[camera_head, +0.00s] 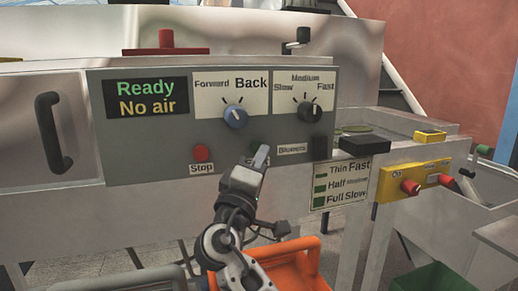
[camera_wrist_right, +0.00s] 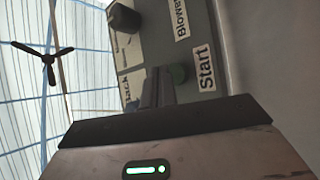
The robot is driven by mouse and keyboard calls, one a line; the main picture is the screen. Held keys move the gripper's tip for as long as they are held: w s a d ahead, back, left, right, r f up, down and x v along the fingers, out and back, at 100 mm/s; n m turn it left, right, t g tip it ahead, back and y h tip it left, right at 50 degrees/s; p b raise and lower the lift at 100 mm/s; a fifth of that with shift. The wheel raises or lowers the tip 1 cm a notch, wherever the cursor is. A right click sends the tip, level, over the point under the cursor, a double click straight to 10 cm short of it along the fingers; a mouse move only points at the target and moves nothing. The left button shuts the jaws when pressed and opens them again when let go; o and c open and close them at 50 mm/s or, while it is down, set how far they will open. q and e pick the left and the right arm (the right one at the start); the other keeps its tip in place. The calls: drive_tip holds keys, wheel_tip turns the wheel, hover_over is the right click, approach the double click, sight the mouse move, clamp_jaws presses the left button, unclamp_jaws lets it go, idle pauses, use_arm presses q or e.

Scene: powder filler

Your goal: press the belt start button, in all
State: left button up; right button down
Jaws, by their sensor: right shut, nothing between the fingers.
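My left gripper is not in view.
An orange crate (camera_head: 300,255) stands below. A yellow box with red knob (camera_head: 410,187) is at right.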

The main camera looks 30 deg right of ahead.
drive_tip(key=shift+w, duration=0.1)
drive_tip(key=shift+w+d+b, duration=0.1)
drive_tip(key=shift+w+b, duration=0.2)
drive_tip(key=shift+b, duration=0.05)
drive_tip(key=shift+w+d+b, duration=0.15)
drive_tip(key=shift+w+b, duration=0.15)
drive_tip(key=shift+w, duration=0.2)
idle(0.6)
drive_tip(key=shift+s, duration=0.1)
drive_tip(key=shift+s+a, duration=0.25)
drive_tip(key=shift+s, duration=0.55)
drive_tip(key=shift+s+a, duration=0.2)
drive_tip(key=shift+s, duration=0.6)
drive_tip(key=shift+s+a, duration=0.2)
drive_tip(key=shift+s, duration=0.65)
drive_tip(key=shift+s+a, duration=0.2)
drive_tip(key=shift+s, duration=0.6)
